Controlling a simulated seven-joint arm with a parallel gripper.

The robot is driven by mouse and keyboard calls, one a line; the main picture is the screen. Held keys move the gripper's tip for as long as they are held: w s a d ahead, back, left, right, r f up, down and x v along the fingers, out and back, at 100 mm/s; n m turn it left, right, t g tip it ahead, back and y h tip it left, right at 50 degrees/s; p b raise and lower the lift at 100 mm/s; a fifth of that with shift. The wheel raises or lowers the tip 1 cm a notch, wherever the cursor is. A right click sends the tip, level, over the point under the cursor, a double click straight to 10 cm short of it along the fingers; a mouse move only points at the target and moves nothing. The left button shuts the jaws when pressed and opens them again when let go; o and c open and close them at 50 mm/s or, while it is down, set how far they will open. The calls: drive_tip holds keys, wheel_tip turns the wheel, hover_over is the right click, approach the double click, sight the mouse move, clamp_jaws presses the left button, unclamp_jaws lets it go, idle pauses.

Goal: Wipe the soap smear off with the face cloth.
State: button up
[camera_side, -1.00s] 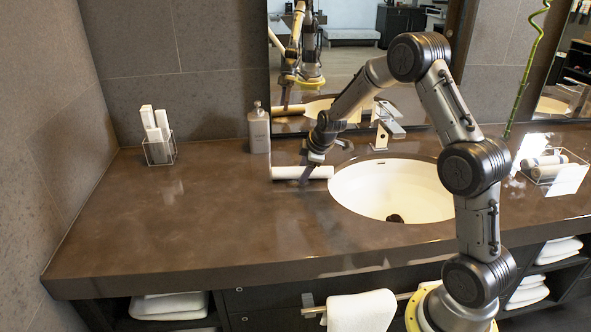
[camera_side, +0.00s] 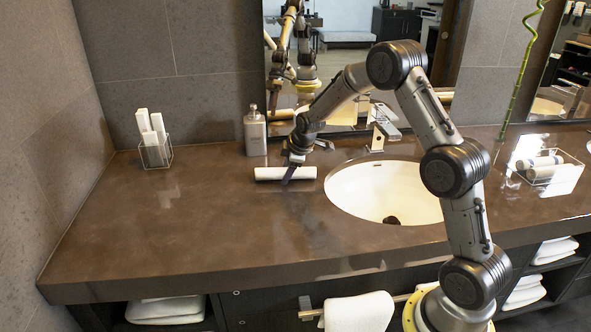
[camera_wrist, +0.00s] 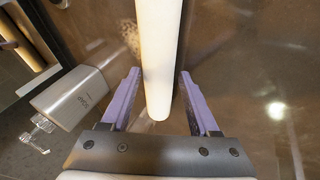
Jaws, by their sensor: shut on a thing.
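The face cloth appears as a white roll (camera_side: 270,174) lying crosswise in my gripper (camera_side: 288,178), at the counter surface left of the sink. In the wrist view the white roll (camera_wrist: 158,50) runs between the two purple fingers of my gripper (camera_wrist: 159,78), which is shut on it. I cannot tell whether the roll touches the counter. A pale mottled patch (camera_wrist: 128,32) shows left of the roll in the wrist view; I cannot tell whether it is the soap smear or a reflection. No clear smear shows in the side view.
A soap dispenser (camera_side: 254,132) stands close behind the roll, by the mirror. The sink (camera_side: 345,200) and its faucet (camera_side: 381,130) are to the right. A clear holder (camera_side: 156,155) with white rolls stands back left. The left and front counter (camera_side: 170,225) is clear.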

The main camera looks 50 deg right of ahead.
drive_tip(key=shift+w+a, duration=0.6)
drive_tip(key=shift+w+d, duration=0.55)
drive_tip(key=shift+d, duration=0.15)
drive_tip(key=shift+s+d, duration=2.4)
drive_tip(key=shift+s, duration=0.15)
drive_tip(key=shift+w+d, duration=0.5)
drive_tip(key=shift+d, duration=0.05)
drive_tip(key=shift+w, duration=0.25)
drive_tip(key=shift+w+a, duration=2.4)
drive_tip(key=shift+a, duration=0.1)
drive_tip(key=shift+s+d+r, duration=0.1)
drive_tip(key=shift+r, duration=4)
